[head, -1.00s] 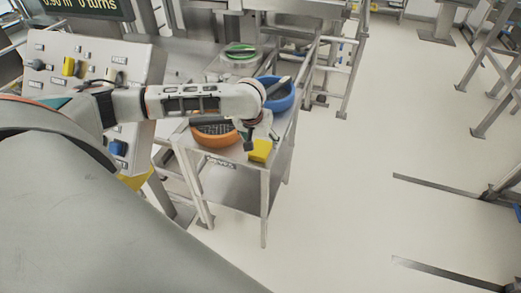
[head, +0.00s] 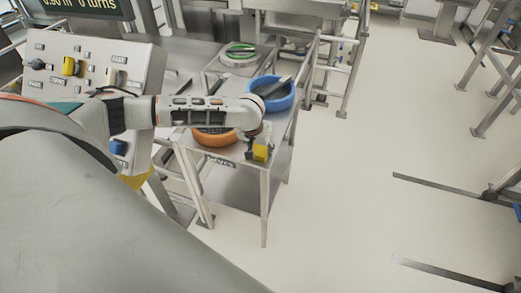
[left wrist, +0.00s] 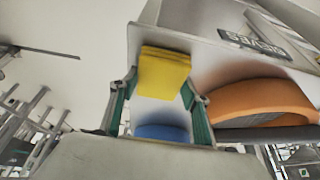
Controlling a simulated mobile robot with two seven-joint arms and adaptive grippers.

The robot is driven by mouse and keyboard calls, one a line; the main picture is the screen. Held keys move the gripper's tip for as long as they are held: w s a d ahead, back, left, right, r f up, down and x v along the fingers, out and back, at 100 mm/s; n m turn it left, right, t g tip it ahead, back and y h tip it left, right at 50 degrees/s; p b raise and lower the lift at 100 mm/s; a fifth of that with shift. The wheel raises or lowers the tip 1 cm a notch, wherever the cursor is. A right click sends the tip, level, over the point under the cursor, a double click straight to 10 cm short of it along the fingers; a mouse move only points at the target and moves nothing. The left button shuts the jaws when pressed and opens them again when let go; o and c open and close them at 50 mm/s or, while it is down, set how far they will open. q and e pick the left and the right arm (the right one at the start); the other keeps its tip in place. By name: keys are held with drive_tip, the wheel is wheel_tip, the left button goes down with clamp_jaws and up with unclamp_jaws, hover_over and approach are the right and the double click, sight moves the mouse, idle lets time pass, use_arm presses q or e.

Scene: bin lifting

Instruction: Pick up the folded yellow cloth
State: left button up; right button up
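The folded yellow cloth (head: 260,152) lies near the front corner of the steel cart's top (head: 281,131). In the left wrist view the cloth (left wrist: 164,72) shows between the fingertips of my left gripper (left wrist: 160,84). The two green-padded fingers are spread wide, one on either side of the cloth. I cannot tell whether the pads touch it. In the head view the left gripper (head: 260,143) is down at the cloth and partly covers it. My right gripper is not in view.
An orange bowl (head: 214,138) stands close to the left of the cloth, partly hidden by my arm. A control panel (head: 88,62) is at left. The floor to the right is open.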

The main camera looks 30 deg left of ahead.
sight(260, 149)
use_arm(q)
drive_tip(key=shift+r, duration=0.1)
wheel_tip(260, 149, up, 20)
idle(0.7)
drive_tip(key=shift+o, duration=0.5)
drive_tip(key=shift+c, duration=0.6)
